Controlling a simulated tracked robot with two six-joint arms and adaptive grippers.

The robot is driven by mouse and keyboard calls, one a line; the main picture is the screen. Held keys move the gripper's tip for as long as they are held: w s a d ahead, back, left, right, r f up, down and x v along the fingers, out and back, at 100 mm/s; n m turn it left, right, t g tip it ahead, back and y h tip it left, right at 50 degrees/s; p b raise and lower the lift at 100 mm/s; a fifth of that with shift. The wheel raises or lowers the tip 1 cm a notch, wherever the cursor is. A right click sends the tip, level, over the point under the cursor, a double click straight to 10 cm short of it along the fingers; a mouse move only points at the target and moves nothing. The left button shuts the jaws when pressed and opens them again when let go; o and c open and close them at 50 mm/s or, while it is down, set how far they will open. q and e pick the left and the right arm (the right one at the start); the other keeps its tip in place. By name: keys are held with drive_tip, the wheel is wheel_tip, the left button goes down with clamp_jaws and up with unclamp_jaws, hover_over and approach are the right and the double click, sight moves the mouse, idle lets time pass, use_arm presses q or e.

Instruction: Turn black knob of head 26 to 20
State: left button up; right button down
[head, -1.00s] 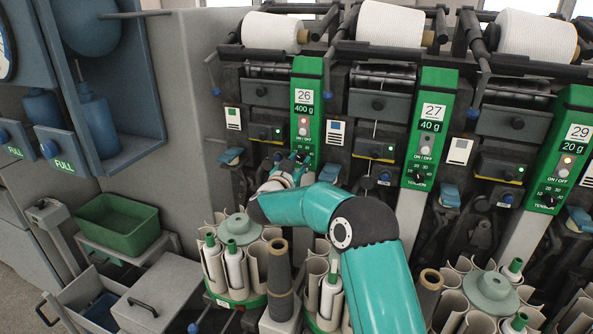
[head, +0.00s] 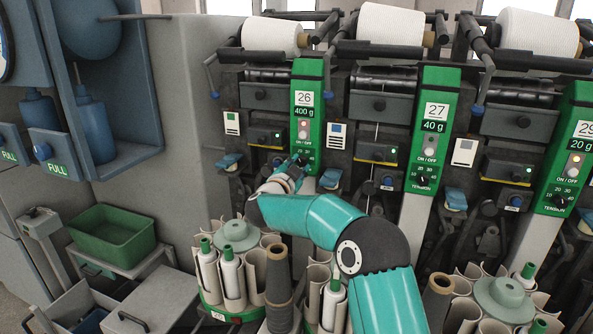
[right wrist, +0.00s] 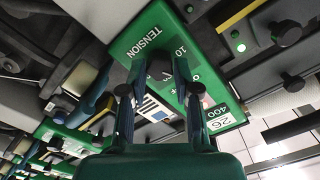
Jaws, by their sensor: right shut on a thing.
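The green panel of head 26 (head: 307,78) stands left of centre in the head view, with "400 g" on its display. Its black tension knob (right wrist: 158,70) shows in the right wrist view, between my fingertips. My right gripper (right wrist: 158,80) is shut on this knob, one finger on each side. In the head view my right gripper (head: 299,163) is at the lower end of the panel and largely covers the knob. The fingers hide part of the scale, and I cannot tell which number the knob points to. My left gripper is not in view.
The panels of head 27 (head: 431,125) and head 29 (head: 568,150) stand to the right, each with its own knob. A green bin (head: 112,236) is at the left.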

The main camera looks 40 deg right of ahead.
drive_tip(key=shift+s+d+r, duration=0.2)
drive_tip(key=shift+d+r, duration=0.05)
drive_tip(key=shift+d, duration=0.05)
drive_tip(key=c, duration=1.3)
unclamp_jaws()
drive_tip(key=o, duration=0.5)
drive_tip(key=shift+f, duration=0.15)
drive_tip(key=shift+c, duration=0.2)
drive_tip(key=shift+w+a, duration=0.1)
drive_tip(key=shift+a, duration=0.1)
drive_tip(key=shift+a, duration=0.3)
drive_tip(key=v, duration=1.1)
drive_tip(key=shift+f, duration=0.15)
drive_tip(key=shift+a, duration=0.1)
